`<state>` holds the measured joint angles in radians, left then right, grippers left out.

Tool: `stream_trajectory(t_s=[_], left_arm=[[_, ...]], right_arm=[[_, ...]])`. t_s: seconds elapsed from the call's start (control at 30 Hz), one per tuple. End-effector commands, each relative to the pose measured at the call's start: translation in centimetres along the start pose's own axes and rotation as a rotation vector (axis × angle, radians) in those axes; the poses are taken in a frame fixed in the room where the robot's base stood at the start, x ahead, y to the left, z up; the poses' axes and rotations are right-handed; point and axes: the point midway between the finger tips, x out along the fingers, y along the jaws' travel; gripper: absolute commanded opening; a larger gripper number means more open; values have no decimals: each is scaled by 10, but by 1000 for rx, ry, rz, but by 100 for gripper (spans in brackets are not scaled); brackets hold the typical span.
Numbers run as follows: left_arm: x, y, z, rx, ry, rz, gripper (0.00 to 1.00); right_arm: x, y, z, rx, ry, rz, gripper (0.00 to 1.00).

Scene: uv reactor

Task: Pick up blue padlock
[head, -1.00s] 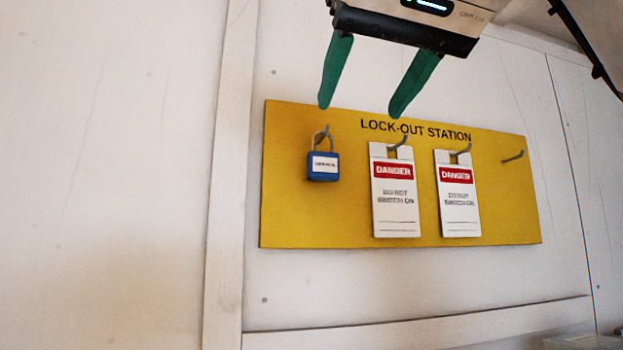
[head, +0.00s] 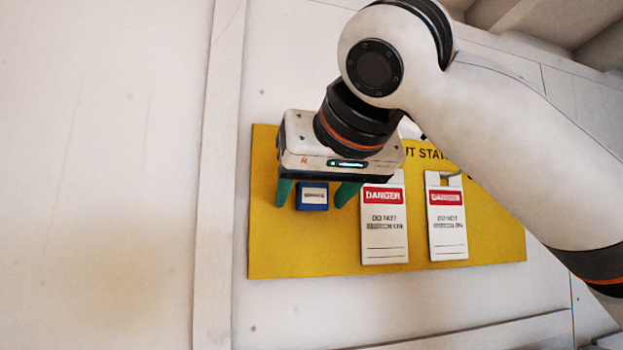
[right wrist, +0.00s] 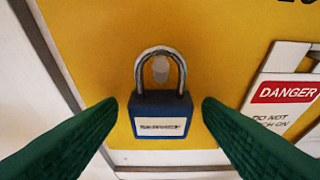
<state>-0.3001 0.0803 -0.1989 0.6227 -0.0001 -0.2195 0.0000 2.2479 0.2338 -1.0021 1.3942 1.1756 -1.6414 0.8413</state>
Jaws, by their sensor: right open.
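The blue padlock (head: 312,196) has a white label and hangs on the yellow lock-out board. In the head view its shackle is hidden behind my right gripper. In the right wrist view the padlock (right wrist: 161,117) shows whole, upright, with its metal shackle over a peg. My right gripper (head: 314,198) is open, with one green finger on each side of the padlock. In the right wrist view a gap shows between each fingertip and the padlock body. My left gripper is not in view.
The yellow board (head: 330,262) is on a white wall. Two white danger tags (head: 384,235) (head: 447,230) hang to the right of the padlock, the nearer one close to my right finger. The wall left of the board is clear.

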Motion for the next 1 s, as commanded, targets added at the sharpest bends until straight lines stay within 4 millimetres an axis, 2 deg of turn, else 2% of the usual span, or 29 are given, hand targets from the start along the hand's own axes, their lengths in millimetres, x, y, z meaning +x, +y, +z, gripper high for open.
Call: stream_trajectory(t_s=[0.2, 0.5, 1.0], left_arm=[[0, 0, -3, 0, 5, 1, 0], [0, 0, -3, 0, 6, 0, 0], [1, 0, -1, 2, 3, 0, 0]], right_arm=[[0, 0, 0, 0, -1, 0, 60], [0, 0, 0, 1, -2, 0, 11], [-1, -6, 5, 2, -2, 1, 10]])
